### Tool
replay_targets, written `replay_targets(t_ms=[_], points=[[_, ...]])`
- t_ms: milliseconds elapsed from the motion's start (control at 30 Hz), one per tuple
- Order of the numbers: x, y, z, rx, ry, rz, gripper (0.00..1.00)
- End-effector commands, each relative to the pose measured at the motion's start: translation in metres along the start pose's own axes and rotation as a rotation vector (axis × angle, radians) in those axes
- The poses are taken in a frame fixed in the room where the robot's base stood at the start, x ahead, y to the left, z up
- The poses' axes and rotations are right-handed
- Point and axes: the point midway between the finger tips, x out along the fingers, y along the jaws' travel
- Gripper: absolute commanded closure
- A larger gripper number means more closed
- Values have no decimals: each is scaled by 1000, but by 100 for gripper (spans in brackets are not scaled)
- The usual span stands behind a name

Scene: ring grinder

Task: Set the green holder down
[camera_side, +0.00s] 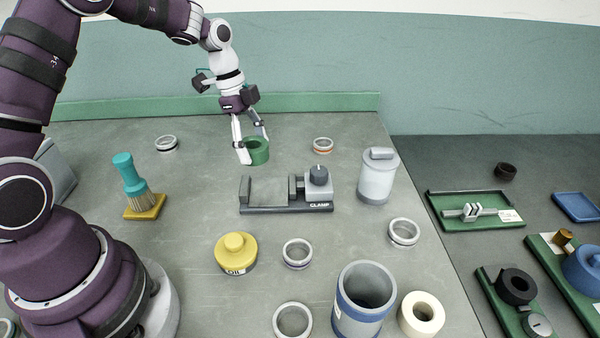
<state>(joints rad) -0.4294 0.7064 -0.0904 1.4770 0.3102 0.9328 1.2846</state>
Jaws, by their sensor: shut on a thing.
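The green holder (258,151) is a short green cylinder with an open top, near the back middle of the grey table. My gripper (251,154) reaches down to it from above, with one finger at its left side and the other at its right rear rim. The gripper is shut on the holder, which looks upright. The holder is at or very near the table top; I cannot tell whether its base touches. Part of its left side is hidden by a finger.
The clamp (285,209) stands just in front of the holder. A ring (323,145) lies to the right and another ring (166,143) to the left. A grey lidded canister (377,178) stands further right. A green ledge (320,102) runs along the back. Table between left ring and holder is clear.

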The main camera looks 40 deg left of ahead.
Motion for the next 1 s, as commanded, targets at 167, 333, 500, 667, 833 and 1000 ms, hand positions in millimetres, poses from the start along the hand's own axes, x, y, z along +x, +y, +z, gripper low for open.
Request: replay_targets(t_ms=[167, 333, 500, 667, 833, 1000], points=[[-15, 9, 75, -10, 20, -2, 79], [-10, 17, 99, 0, 32, 0, 79], [22, 17, 108, 2, 33, 1, 79], [52, 17, 115, 1, 32, -1, 79], [59, 16, 117, 2, 30, -5, 79], [59, 16, 117, 2, 30, -4, 79]])
